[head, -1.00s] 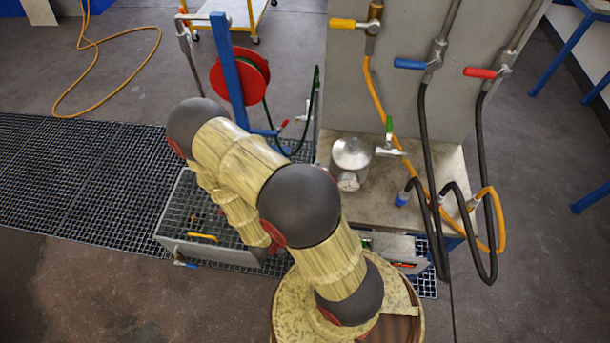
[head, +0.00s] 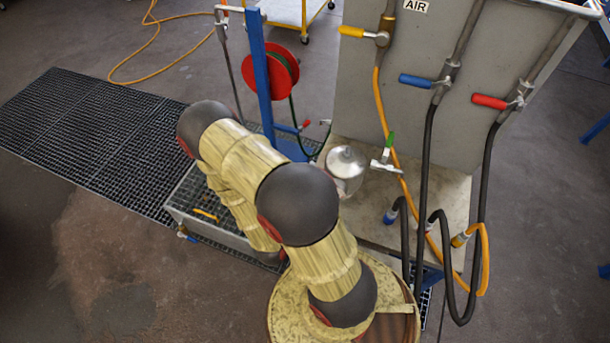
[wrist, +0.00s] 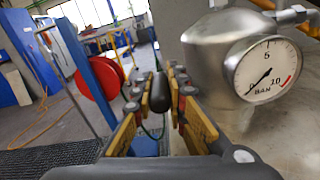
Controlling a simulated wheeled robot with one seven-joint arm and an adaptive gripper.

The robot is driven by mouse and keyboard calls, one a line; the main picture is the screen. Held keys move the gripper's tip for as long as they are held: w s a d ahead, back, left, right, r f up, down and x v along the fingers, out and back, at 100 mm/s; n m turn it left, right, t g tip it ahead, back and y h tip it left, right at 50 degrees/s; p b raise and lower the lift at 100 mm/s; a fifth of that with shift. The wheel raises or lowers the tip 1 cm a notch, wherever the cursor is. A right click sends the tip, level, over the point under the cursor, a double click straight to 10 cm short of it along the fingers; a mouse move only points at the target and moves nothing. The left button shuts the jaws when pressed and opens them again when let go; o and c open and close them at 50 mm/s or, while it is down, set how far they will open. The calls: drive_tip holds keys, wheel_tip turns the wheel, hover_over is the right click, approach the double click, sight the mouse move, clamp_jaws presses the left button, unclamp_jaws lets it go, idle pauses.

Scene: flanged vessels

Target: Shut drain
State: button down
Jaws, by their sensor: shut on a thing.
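In the wrist view my gripper (wrist: 158,104) has its two yellow-padded fingers closed on a dark, rounded, elongated piece (wrist: 160,88). It looks like a lever's grip end, but its other end and any drain valve body are hidden. A metal vessel (wrist: 212,50) with a round bar gauge (wrist: 267,70) stands close to the right of the fingers. In the head view the vessel (head: 346,165) sits on the bench, and my own arm hides my gripper and what it holds.
A green-handled valve (head: 389,142) is beside the vessel. A red hose reel (head: 281,74) hangs on a blue post (head: 261,75). A panel (head: 400,120) carries yellow, blue and red levers above looping hoses.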

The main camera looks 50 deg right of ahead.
drive_tip(key=shift+s, duration=0.1)
drive_tip(key=c, duration=1.7)
unclamp_jaws()
drive_tip(key=shift+c, duration=0.2)
drive_tip(key=shift+a, duration=0.15)
drive_tip(key=v, duration=1.1)
drive_tip(key=shift+a, duration=0.35)
drive_tip(key=shift+r, duration=0.1)
